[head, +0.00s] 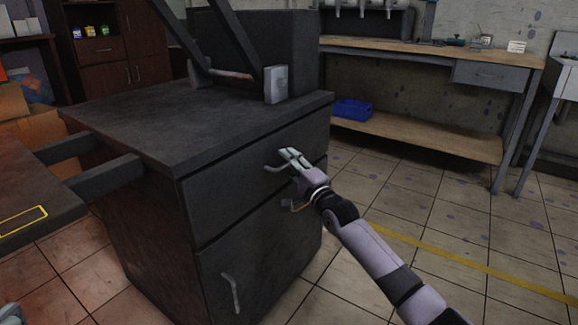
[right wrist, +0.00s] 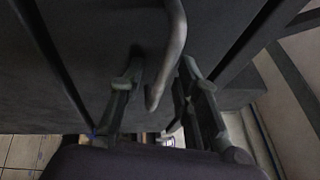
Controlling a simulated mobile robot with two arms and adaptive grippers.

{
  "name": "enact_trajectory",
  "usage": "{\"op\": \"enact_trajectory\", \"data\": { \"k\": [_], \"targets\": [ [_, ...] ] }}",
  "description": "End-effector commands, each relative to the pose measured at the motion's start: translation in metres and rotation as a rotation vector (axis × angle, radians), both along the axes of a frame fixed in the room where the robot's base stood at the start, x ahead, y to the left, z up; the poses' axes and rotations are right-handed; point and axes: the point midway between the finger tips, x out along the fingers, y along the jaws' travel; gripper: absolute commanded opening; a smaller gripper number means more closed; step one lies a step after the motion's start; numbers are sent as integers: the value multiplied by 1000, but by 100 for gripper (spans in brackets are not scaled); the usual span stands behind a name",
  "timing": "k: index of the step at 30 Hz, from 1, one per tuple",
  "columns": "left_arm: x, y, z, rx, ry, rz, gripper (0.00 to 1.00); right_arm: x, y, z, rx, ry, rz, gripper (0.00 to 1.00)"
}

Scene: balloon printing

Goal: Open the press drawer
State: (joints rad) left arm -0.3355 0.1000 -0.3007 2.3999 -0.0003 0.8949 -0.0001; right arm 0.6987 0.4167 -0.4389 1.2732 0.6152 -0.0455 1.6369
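The press drawer (head: 235,182) is the upper dark grey front of the press cabinet and looks shut, flush with the cabinet. Its curved metal handle (head: 274,169) is on the right part of the front. My right gripper (head: 291,157) is at this handle. In the right wrist view the handle (right wrist: 175,45) runs down between the two parted fingers of the gripper (right wrist: 160,80), with gaps visible on both sides. Its fingers point at the drawer front. Whether a finger touches the handle I cannot tell.
A lower front with its own handle (head: 231,291) is below the drawer. The press top (head: 150,120) carries the press frame. A workbench (head: 430,50) with a blue crate (head: 352,109) on its shelf stands behind at right. Tiled floor is free right of the cabinet.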

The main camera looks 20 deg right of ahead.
Motion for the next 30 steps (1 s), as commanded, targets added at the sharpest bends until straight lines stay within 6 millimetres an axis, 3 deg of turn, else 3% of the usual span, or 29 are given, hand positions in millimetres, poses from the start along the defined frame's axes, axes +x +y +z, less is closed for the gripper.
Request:
{"op": "enact_trajectory", "data": {
  "k": [7, 20, 30],
  "targets": [
    [0, 0, 0, 0, 1, 0, 0, 0, 0, 0, 0, 1, 0, 28],
    [0, 0, 0, 0, 1, 0, 0, 0, 0, -1, 0, 1, 0, 0],
    [0, 0, 1, 0, 1, 0, 0, 0, 0, -1, -1, 2, 0, 0]
  ]
}}
